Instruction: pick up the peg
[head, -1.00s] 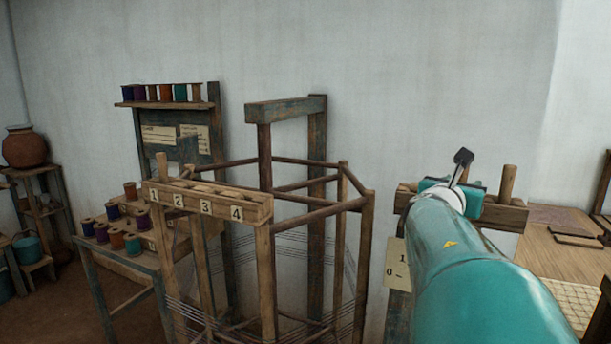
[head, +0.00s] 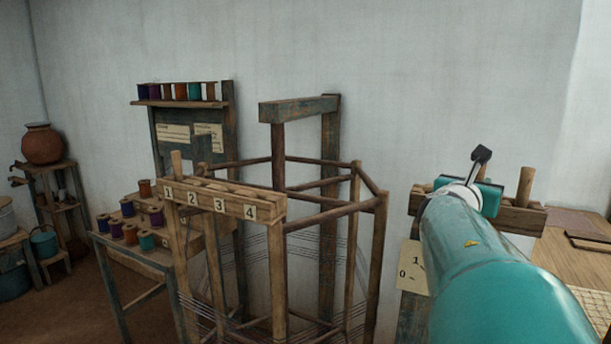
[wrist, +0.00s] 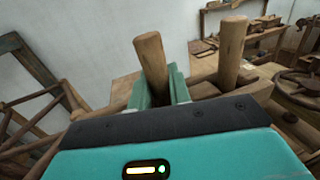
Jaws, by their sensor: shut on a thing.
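My gripper (wrist: 161,88) is shut on a round wooden peg (wrist: 150,58). The peg stands up between the teal jaws and leans slightly left in the wrist view. Its lower end is hidden by the jaws and my gripper's body, so I cannot tell whether it is still seated in the rail. A second wooden peg (wrist: 231,50) stands just right of the jaws, apart from them; it also shows in the head view (head: 525,187). Both are at a wooden rail (head: 520,218).
A wooden rail numbered 1 to 4 (head: 222,200) tops a slatted frame left of my arm, with a peg (head: 177,162) at its left end. A table with thread spools (head: 130,235) stands further left. A wooden table (head: 575,260) lies right of my arm.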

